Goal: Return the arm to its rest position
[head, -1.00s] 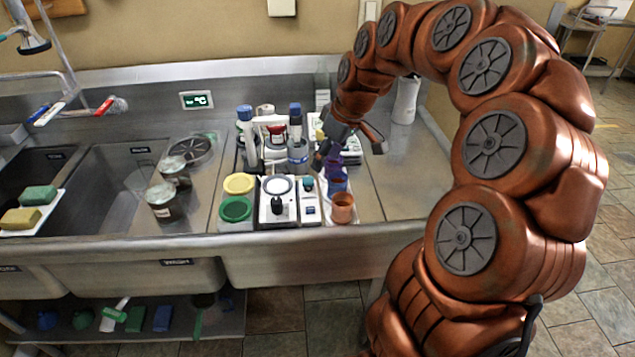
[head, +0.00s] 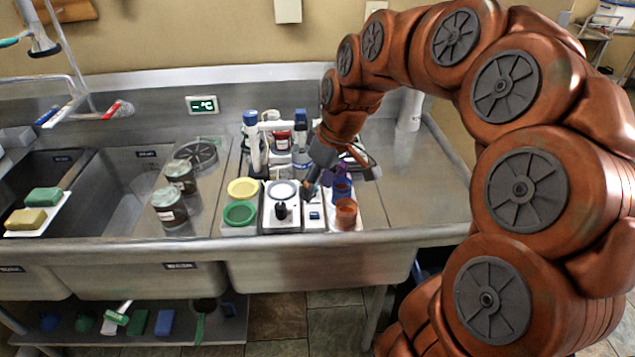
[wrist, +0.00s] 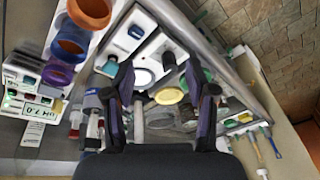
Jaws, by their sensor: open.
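My arm arches from the right side of the head view over the counter, and its end points down. My gripper (head: 342,182) is open above the right part of the equipment group, close to the purple cup (head: 334,168) and blue cup (head: 342,190). In the wrist view, the two dark fingers of my gripper (wrist: 162,88) stand apart with nothing held between them. An orange cup (head: 346,213) stands in front of the blue one; it also shows in the wrist view (wrist: 88,12). My gripper partly hides the cups and the items behind it.
White scales (head: 281,209), a yellow lid (head: 242,188) and a green lid (head: 239,213) lie left of my gripper. Tall bottles (head: 301,140) stand behind. Two jars (head: 169,207) are further left, by the sink basins. The counter (head: 432,195) on the right is clear.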

